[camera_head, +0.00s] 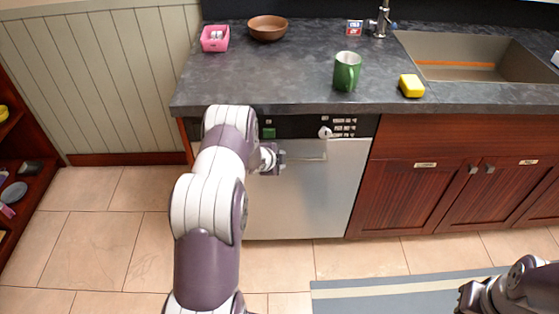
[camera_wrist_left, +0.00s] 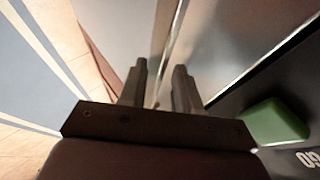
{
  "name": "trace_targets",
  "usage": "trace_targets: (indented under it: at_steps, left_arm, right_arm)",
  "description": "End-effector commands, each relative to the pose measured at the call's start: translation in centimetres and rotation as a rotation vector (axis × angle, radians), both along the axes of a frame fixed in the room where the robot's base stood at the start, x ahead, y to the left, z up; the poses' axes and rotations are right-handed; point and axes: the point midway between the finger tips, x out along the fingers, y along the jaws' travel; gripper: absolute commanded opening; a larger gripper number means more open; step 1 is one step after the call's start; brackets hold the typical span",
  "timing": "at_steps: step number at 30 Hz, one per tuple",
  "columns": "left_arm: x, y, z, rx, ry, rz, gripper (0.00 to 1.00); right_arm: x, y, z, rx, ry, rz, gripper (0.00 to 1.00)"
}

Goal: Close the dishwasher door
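The dishwasher door (camera_head: 310,195) is a plain silver panel below the counter. It stands upright and looks about flush with the cabinets; I cannot tell whether it is fully shut. My left arm hides the door's left edge. My right gripper (camera_head: 464,298) is at the lower right, far from the door.
The dark counter (camera_head: 285,75) above holds a green mug (camera_head: 346,72), a yellow sponge (camera_head: 411,86), a brown bowl (camera_head: 267,28) and a pink box (camera_head: 215,39). Red-brown cabinets (camera_head: 410,195) stand to the right. The tiled floor before the door is clear, with a grey-blue rug (camera_head: 400,296).

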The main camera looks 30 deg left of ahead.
Motion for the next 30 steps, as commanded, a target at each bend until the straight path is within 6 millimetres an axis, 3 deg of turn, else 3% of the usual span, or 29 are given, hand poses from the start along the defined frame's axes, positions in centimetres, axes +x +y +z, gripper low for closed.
trace_targets:
  at_steps: [1, 7, 21, 30]
  left_arm:
    - [1.5, 0.9, 2.3, 0.015, -0.054, 0.007, 0.36]
    - [0.7, 0.9, 3.0, 0.015, -0.052, 0.009, 0.36]
    - [-8.1, 0.0, 8.5, 0.007, -0.017, 0.005, 0.36]
    - [-9.6, -0.2, 9.0, 0.003, -0.006, 0.001, 0.36]
  right_arm:
    - [0.0, 0.0, 0.1, 0.0, 0.0, 0.0, 0.0]
    - [0.0, 0.0, 0.2, 0.0, 0.0, 0.0, 0.0]
    - [0.0, 0.0, 1.1, 0.0, 0.0, 0.0, 0.0]
    - [0.0, 0.0, 1.1, 0.0, 0.0, 0.0, 0.0]
